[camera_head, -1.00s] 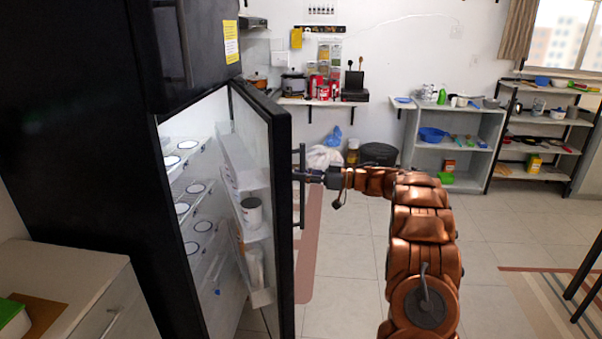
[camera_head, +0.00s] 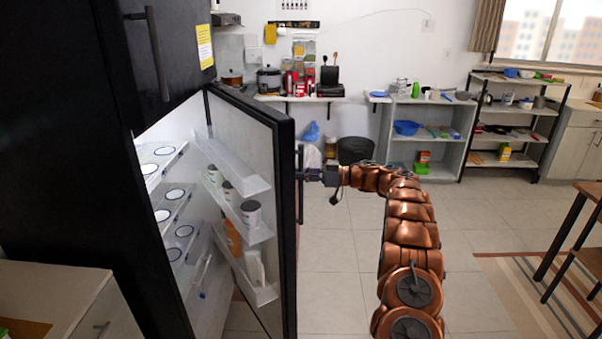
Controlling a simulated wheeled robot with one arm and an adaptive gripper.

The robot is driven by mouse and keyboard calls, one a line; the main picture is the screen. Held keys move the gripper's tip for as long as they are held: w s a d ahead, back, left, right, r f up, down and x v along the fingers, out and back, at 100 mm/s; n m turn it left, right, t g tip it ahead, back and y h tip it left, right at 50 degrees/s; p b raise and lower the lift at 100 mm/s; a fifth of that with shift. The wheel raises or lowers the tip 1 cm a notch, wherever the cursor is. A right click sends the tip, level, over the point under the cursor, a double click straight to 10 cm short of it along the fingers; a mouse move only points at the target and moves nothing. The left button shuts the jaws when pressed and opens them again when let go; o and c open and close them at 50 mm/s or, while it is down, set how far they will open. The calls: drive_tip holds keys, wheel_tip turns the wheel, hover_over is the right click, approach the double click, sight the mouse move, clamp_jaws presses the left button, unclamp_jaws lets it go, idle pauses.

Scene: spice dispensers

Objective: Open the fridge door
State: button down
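The black fridge (camera_head: 62,150) stands at the left. Its lower door (camera_head: 287,235) is swung partly open, showing lit shelves inside and door racks with a few containers. The upper door, with its own handle (camera_head: 158,55), is closed. My gripper (camera_head: 308,175) is at the outer side of the lower door, at the door handle (camera_head: 299,190), which shows only as a thin strip beside the door edge. The fingers are too small and too hidden to show whether they are closed around the handle. My copper-coloured arm reaches in from the lower right.
A low white cabinet (camera_head: 55,290) stands left of the fridge opening. Grey shelving (camera_head: 430,140) and a black-framed rack (camera_head: 515,125) stand at the back wall. A wooden table (camera_head: 570,235) is at the right edge. The tiled floor between is clear.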

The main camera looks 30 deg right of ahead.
drive_tip(key=shift+w+d+p, duration=0.1)
drive_tip(key=shift+d+p, duration=0.3)
drive_tip(key=shift+d, duration=0.35)
drive_tip(key=c, duration=1.1)
unclamp_jaws()
drive_tip(key=v, duration=0.7)
drive_tip(key=shift+d, duration=0.15)
